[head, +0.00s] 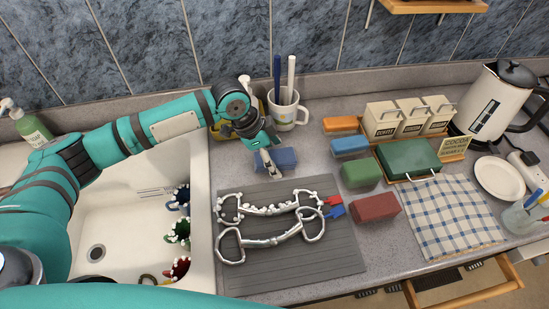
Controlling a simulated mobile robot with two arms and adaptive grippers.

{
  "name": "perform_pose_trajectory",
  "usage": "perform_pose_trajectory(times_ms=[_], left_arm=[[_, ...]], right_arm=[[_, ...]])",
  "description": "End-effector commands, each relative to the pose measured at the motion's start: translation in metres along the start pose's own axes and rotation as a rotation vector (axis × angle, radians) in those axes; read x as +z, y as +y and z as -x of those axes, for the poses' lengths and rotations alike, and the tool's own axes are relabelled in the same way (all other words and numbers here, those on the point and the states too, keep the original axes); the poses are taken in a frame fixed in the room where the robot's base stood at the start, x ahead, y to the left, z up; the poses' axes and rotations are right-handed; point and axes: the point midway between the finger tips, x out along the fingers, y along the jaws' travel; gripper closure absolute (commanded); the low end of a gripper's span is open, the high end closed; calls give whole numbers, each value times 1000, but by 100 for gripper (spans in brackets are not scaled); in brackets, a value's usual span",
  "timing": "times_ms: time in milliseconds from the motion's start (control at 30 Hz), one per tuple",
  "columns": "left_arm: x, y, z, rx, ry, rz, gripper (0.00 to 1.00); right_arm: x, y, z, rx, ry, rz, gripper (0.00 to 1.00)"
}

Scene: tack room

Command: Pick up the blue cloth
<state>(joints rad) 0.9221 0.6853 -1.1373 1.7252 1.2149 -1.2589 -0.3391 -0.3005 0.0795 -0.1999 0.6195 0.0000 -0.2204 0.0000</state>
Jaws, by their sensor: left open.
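A small dark-blue folded piece (288,158), which looks like the blue cloth, lies on the counter behind the grey ribbed mat. My left gripper (268,162) points down at its left part, with the jaws open. The gripper hides part of the piece, and I cannot tell whether they touch. A lighter blue block (350,147) lies farther right, in front of an orange one. A blue-and-white checked cloth (450,218) lies flat at the right. My right gripper is not in view.
A grey mat (290,277) holds metal bits. A white mug (287,110) with two handles upright in it stands close behind the gripper. Green (361,174) and red (375,208) blocks lie right. The sink (120,215) is left; a drawer (470,292) stands open below the counter.

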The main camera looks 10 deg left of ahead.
Motion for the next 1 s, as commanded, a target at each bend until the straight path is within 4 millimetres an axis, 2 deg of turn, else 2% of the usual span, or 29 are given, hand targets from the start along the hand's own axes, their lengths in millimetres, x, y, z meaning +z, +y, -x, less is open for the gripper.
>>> perform_pose_trajectory(times_ms=[167, 633, 1000], left_arm=[[0, 0, 0, 0, 0, 0, 19], [0, 0, 0, 0, 0, 0, 80], [0, -1, 1, -2, 0, -1, 80]], right_arm=[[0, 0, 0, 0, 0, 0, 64], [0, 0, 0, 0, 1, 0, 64], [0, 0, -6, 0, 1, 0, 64]])
